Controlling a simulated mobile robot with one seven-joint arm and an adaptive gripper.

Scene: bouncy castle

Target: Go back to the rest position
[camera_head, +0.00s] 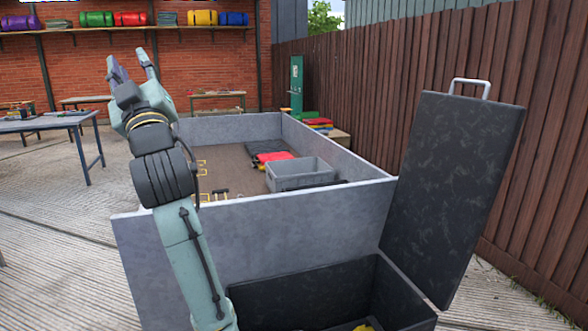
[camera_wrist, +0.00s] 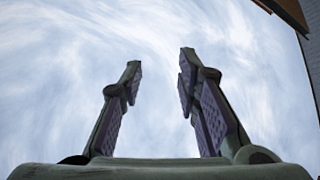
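My arm stands raised at the left of the head view. My gripper (camera_head: 132,66) points upward, with its two fingers apart and nothing between them. In the wrist view my gripper (camera_wrist: 158,85) is open and empty, with bare sky between its padded fingers. It is clear of every object.
A large grey open-topped bin (camera_head: 290,225) stands in front, holding a grey crate (camera_head: 300,174) and a red item (camera_head: 272,157). A black box (camera_head: 320,292) with its lid (camera_head: 455,190) raised is nearer. A table (camera_head: 45,122) is left; a wooden fence (camera_head: 480,60) is right.

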